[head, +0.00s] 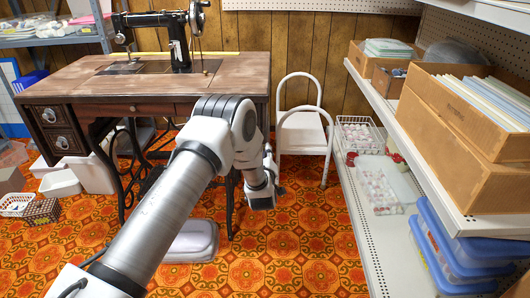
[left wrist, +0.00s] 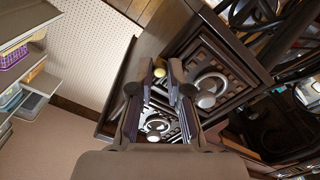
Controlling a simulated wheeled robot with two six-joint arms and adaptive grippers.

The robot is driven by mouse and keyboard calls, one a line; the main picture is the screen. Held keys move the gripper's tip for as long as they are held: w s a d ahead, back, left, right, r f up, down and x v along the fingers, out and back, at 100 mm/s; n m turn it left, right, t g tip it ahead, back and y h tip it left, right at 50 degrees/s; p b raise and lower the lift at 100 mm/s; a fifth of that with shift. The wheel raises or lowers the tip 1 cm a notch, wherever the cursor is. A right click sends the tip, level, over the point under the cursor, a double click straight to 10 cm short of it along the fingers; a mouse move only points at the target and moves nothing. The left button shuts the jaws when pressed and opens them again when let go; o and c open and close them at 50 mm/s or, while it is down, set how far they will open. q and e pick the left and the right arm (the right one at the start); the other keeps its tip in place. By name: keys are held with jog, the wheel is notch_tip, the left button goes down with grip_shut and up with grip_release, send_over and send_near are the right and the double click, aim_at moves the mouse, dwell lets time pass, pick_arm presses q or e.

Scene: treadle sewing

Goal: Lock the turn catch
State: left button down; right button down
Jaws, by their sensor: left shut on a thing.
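A small brass-yellow round piece, which looks to be the turn catch (left wrist: 159,72), shows in the left wrist view at the edge of the dark wooden drawer unit. My left gripper (left wrist: 160,70) is shut on it, with one dark finger on each side. Whether the catch is turned cannot be told. In the head view my left gripper (head: 268,193) is low at the right end of the wooden sewing table (head: 140,88). My arm hides part of the table there, and the catch does not show in that view. My right gripper is not in view.
Carved drawer fronts with a silver round pull (left wrist: 208,90) lie close to my fingers. A white step stool (head: 303,130) stands just right of my gripper. A pale case (head: 193,240) lies on the patterned floor.

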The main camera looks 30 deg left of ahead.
pick_arm(q)
jog(key=c, duration=1.1)
grip_release()
jog(key=shift+c, duration=0.2)
jog(key=v, duration=1.2)
jog(key=shift+f, duration=0.1)
